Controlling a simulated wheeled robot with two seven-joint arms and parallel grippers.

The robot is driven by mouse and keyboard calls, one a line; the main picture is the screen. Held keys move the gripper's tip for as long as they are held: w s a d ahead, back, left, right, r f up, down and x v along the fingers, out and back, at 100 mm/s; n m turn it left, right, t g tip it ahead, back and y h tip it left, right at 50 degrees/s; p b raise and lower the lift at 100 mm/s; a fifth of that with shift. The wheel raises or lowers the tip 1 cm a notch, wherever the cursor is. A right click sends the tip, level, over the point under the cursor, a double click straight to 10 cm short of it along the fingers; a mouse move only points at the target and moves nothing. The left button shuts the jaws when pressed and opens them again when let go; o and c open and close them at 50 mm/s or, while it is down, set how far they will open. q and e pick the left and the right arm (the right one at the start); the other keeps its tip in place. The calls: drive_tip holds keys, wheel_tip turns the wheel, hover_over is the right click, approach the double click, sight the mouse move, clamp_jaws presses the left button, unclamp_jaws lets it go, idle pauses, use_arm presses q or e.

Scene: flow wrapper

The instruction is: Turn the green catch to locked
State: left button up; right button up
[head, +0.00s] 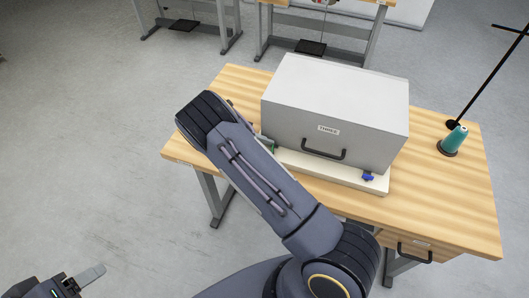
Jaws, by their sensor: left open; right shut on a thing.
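The green catch (274,148) shows as a small sliver at the left front corner of the grey box (335,115), on its pale base (320,168). My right arm crosses in front, and my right gripper (265,142) is mostly hidden behind it. The visible gripper tip meets the green catch and is shut on it. The catch's exact angle is too small and covered to tell. My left gripper (85,279) is open and empty, low at the left edge over the floor, far from the box.
A blue catch (369,176) sits at the base's right front corner. The box has a black handle (323,152) and a label. A teal thread cone (454,139) and a black stand are at the right of the wooden table (440,200). Other tables stand behind.

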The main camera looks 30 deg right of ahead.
drive_tip(key=shift+w+m+g+y+b, duration=0.1)
drive_tip(key=shift+m+g+y+b, duration=0.3)
drive_tip(key=shift+m+g, duration=0.1)
drive_tip(key=o, duration=0.7)
